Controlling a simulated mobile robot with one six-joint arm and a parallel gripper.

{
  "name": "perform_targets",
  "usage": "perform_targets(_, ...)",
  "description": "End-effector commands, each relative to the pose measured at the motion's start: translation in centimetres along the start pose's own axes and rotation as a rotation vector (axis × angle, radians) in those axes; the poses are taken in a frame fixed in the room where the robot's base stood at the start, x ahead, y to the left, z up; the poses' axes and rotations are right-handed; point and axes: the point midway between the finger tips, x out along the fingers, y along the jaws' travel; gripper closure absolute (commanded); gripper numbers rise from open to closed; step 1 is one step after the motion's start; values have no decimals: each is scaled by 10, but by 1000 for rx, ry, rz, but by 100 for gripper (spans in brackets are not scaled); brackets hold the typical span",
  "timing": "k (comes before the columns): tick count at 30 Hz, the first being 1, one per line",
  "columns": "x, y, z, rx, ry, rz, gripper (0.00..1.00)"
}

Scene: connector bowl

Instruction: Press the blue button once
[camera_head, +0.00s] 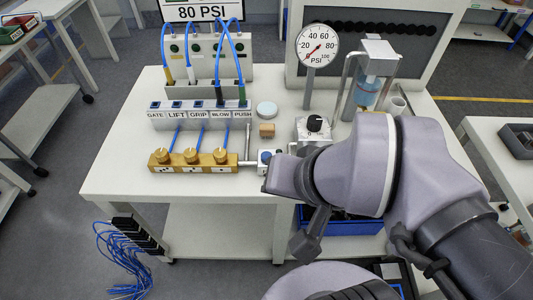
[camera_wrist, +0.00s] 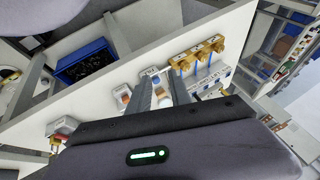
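The blue button (camera_head: 265,156) is on a small white box at the table's front edge, just right of the brass valve block. In the head view, my gripper (camera_head: 270,180) is right at this box, and its fingertips are mostly hidden. In the wrist view, my gripper (camera_wrist: 162,90) shows two grey fingers apart with nothing clearly held between them. A white box with a blue part, which looks like the blue button (camera_wrist: 155,79), shows by the fingers' far ends. I cannot tell whether a finger touches it.
The brass valve block (camera_head: 192,160) stands left of the button, with the labelled port block (camera_head: 199,114) behind it. A pressure gauge (camera_head: 317,45) and a regulator with a black knob (camera_head: 314,126) stand behind. A white box with an orange part (camera_wrist: 124,96) sits near the fingers. A blue bin (camera_wrist: 86,60) is below.

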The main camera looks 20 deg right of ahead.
Motion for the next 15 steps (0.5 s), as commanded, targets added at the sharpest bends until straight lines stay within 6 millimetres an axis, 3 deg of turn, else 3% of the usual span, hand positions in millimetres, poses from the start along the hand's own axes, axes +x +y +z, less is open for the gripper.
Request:
perform_targets(1,0,0,0,0,0,0,87)
perform_targets(3,0,0,0,0,0,0,100)
perform_targets(15,0,0,0,0,0,0,100)
